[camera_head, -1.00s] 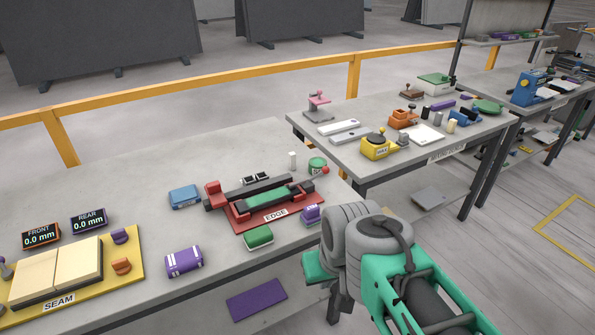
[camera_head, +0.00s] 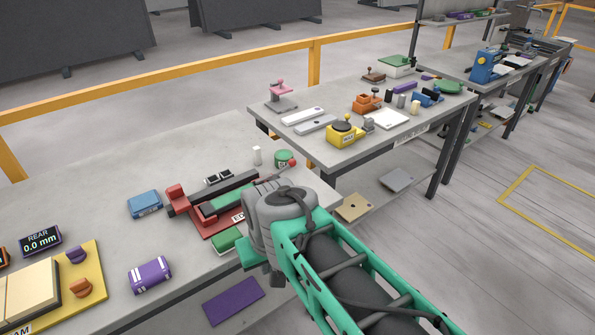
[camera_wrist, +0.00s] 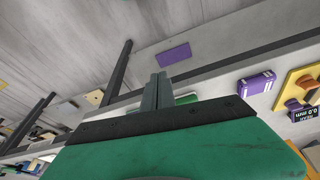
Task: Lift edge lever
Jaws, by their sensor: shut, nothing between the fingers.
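The red edge fixture (camera_head: 203,228) sits near the front of the near stone-grey bench, with dark rails and a green bar across it. A lever with a red ball knob (camera_head: 292,163) sticks up at its right end. My arm's wrist hides the fixture's front right part and most of its label. In the wrist view my gripper (camera_wrist: 156,78) is shut and empty, its two grey fingers close together, pointing toward the bench's front edge and the floor. The fingers appear apart from the lever, which I cannot make out in the wrist view.
A green block (camera_head: 225,239), a blue block (camera_head: 145,204) and a purple striped block (camera_head: 149,274) lie around the fixture. The yellow seam board (camera_head: 90,275) is at left. A second bench (camera_head: 300,148) stands behind right.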

